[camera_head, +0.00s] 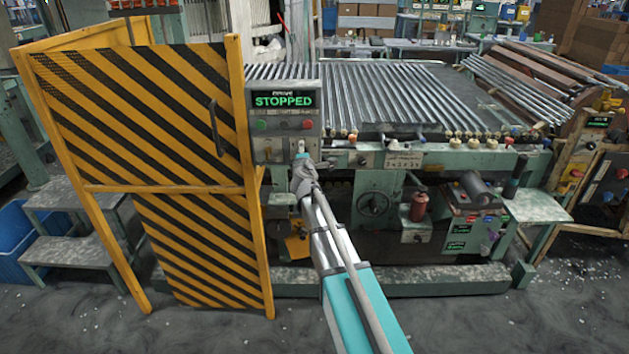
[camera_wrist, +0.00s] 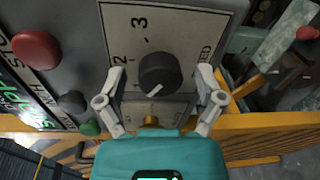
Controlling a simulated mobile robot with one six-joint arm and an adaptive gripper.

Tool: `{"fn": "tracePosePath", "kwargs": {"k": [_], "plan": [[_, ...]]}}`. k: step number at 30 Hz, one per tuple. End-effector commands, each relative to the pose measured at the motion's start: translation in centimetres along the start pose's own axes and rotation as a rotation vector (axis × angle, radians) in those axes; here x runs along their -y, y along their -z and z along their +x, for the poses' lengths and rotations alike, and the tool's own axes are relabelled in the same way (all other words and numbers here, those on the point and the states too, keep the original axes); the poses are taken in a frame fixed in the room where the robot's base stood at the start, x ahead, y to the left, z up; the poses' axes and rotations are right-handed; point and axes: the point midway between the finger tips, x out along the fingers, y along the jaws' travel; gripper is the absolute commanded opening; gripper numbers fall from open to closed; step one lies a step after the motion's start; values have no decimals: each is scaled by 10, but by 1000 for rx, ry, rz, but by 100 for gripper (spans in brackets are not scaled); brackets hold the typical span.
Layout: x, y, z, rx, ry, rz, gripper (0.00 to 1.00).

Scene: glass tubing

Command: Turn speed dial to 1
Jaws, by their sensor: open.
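In the wrist view, the black round speed dial (camera_wrist: 160,72) sits on a pale scale plate (camera_wrist: 183,22). A short white mark on the dial points to the lower left. In the head view my gripper (camera_head: 303,164) is at the control panel (camera_head: 268,143) and hides the dial.
A screen (camera_head: 283,100) reads STOPPED. A red button (camera_wrist: 36,50), a dark button (camera_wrist: 71,102) and a green button (camera_wrist: 90,128) lie left of the dial. A yellow-and-black striped gate (camera_head: 150,150) stands open left of the panel. Glass tubes (camera_head: 370,95) lie behind.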

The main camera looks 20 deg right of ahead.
Motion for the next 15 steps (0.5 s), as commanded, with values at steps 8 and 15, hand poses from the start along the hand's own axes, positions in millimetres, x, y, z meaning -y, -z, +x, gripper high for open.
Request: {"fn": "tracePosePath", "kwargs": {"k": [8, 15], "plan": [[0, 0, 0, -5, -4, 64, 87], [0, 0, 0, -14, -11, 189, 87]]}}
